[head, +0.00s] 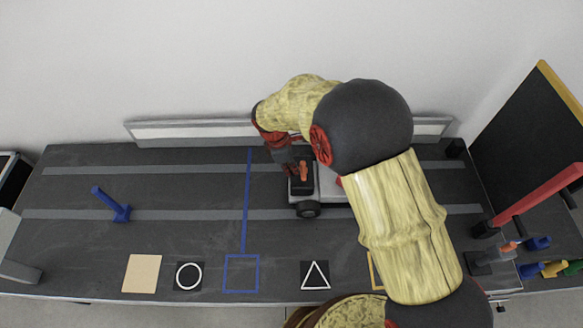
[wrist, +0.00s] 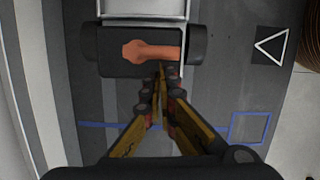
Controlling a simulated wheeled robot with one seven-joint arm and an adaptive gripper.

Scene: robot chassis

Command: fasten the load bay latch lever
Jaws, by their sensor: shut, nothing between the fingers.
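The orange latch lever (wrist: 152,52) lies on the dark end block (wrist: 112,62) of the load bay chassis. In the wrist view its rounded end points left and its arm runs right across the block. It also shows small in the head view (head: 303,172). My gripper (wrist: 159,70) is shut and empty, with its fingertips right at the lower edge of the lever's arm; I cannot tell whether they touch it. In the head view my gripper (head: 289,168) is beside the block. My arm hides much of the chassis there.
A wheel (head: 307,210) stands at the chassis's near side. A blue T-shaped piece (head: 112,205) is at left on the dark table. A pale rail (head: 190,130) runs along the back. A red bar (head: 537,195) and coloured tools (head: 545,268) are at right. The table left of the chassis is mostly clear.

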